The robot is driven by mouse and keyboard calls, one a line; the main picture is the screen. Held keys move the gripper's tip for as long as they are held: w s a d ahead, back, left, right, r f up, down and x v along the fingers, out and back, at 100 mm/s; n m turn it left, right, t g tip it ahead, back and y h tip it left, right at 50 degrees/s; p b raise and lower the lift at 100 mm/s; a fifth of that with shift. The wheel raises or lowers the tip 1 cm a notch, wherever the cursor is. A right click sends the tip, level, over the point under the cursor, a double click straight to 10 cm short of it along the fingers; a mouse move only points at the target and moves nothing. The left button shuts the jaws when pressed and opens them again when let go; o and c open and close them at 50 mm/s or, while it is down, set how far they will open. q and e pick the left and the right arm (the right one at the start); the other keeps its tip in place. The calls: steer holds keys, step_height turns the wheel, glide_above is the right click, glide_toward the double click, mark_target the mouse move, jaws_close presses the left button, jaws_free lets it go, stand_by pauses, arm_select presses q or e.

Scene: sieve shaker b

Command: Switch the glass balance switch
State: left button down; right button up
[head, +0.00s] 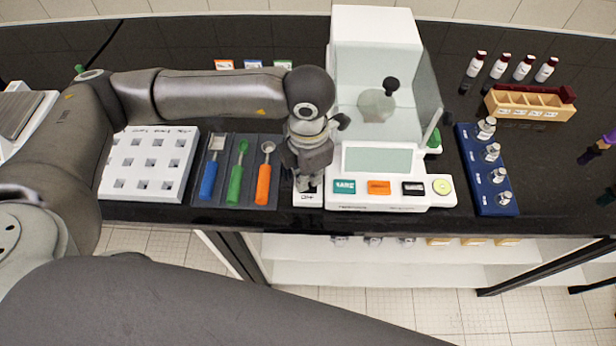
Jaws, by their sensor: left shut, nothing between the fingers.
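The glass balance (375,160) is a white unit with a clear glass chamber, a pale display and a row of coloured buttons along its front. A small white switch box (308,199) with a dark label stands against its left side. My left gripper (309,186) points down over this box, shut and empty, with its fingertips at or just above the box top. The fingers hide the upper part of the box, so I cannot tell whether they touch it or how the switch is set. My right gripper is not in view.
Blue, green and orange scoops (238,170) lie on a dark tray left of the gripper. A white rack (150,163) stands further left. A blue holder (487,172) with metal weights and a wooden box (528,104) stand at right. The black counter front is clear.

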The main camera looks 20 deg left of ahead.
arm_select(q)
steer(key=shift+r+p, duration=1.45)
steer(key=shift+r, duration=2.1)
steer(key=shift+s+f, duration=0.1)
